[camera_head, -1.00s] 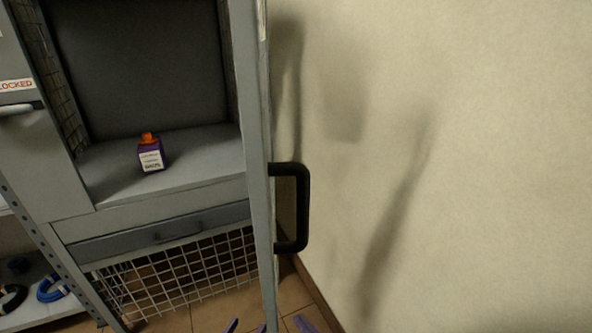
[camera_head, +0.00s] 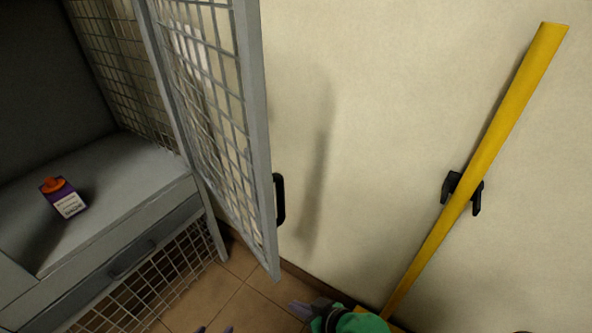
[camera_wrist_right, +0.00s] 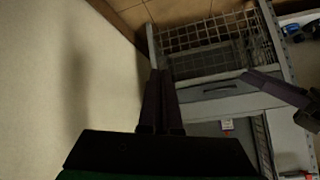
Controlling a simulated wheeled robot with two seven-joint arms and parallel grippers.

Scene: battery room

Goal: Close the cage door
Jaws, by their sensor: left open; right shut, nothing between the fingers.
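The cage door (camera_head: 208,105) stands open in the head view, a grey frame with wire mesh, reaching out from the cage toward me along the pale wall. Its black handle (camera_head: 279,199) shows partly behind the door's outer edge. The grey cage (camera_head: 118,190) is open at the left. My right gripper (camera_head: 296,307) is low in the head view, below the handle and apart from it; in the right wrist view (camera_wrist_right: 160,75) its fingers are shut and empty. My left gripper (camera_head: 214,330) is open at the bottom edge, with only its purple fingertips showing.
A purple carton with an orange cap (camera_head: 64,197) stands on the cage shelf, above a grey drawer (camera_head: 130,262). A yellow pole (camera_head: 480,160) leans diagonally at a black wall bracket (camera_head: 450,186) on the right. Tiled floor (camera_head: 243,297) shows below the door.

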